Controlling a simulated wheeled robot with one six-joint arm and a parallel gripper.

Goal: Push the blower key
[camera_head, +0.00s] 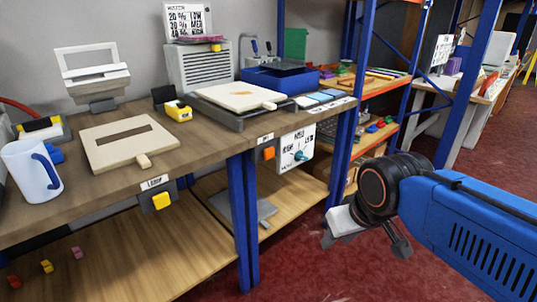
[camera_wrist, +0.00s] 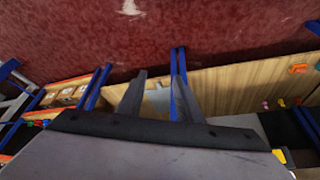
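Two coloured keys sit on the bench's front edge in the head view. One is a yellow key (camera_head: 161,201) on a dark mount below a small label that is hard to read. The other is an orange key (camera_head: 268,153) below another small label, left of a white dial panel (camera_head: 296,149). I cannot tell from the lettering which is the blower key. A vented grey box (camera_head: 201,66) at the back has a yellow part on top. My gripper (camera_head: 367,247) is right of the bench, apart from both keys. Its fingers are spread and empty in the wrist view (camera_wrist: 158,97).
A white mug (camera_head: 31,171), a beige board (camera_head: 119,143) and a flat press-like device (camera_head: 238,96) stand on the bench. Blue posts (camera_head: 243,220) hold up its front. Small blocks lie on the lower shelf (camera_head: 130,258). Red floor (camera_head: 300,265) in front is clear.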

